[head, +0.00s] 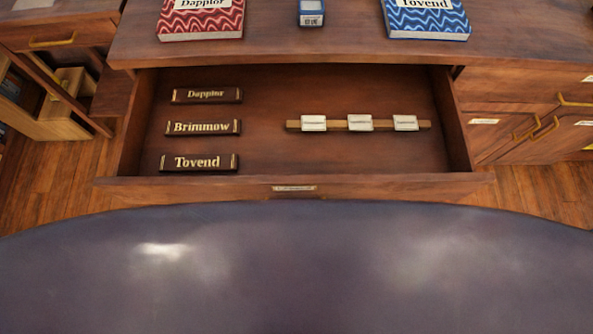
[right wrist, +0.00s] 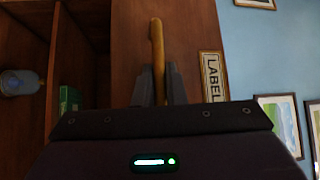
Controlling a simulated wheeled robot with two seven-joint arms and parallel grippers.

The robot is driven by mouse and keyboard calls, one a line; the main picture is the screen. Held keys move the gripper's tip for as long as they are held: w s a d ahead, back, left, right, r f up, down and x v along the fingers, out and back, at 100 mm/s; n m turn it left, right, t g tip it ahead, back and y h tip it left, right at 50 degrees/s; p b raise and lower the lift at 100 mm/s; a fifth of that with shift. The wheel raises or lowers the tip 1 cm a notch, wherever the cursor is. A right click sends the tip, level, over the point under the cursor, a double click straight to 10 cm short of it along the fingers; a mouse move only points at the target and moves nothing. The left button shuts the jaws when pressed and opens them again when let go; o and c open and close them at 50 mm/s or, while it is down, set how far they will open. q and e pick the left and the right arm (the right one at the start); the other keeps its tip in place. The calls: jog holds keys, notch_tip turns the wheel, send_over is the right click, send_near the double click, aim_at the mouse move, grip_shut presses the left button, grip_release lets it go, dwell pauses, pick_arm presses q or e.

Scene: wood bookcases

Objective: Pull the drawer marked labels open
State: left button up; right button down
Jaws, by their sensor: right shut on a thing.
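The wooden drawer (head: 360,165) stands pulled out in the head view. Inside, on the left, lie dark nameplates reading Dapplor (head: 206,95), Brimmow (head: 203,127) and Tovend (head: 199,162). On the right lies a wooden strip (head: 336,126) with three white tags. A small plate (head: 294,188) on its front is too small to read there. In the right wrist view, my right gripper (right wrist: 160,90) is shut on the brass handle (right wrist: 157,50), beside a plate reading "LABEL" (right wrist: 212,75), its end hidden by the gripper. My left gripper is out of view.
On the desk top (head: 345,45) above the drawer lie a red Dapplor book (head: 200,22), a small blue box (head: 311,12) and a blue Tovend book (head: 427,22). Closed drawers with brass handles stand to the right (head: 520,90). My dark body fills the front.

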jog(key=shift+s, duration=0.25)
jog(key=c, duration=1.5)
grip_release()
jog(key=v, duration=0.7)
jog(key=shift+s+d+b, duration=0.2)
jog(key=shift+d+b, duration=0.1)
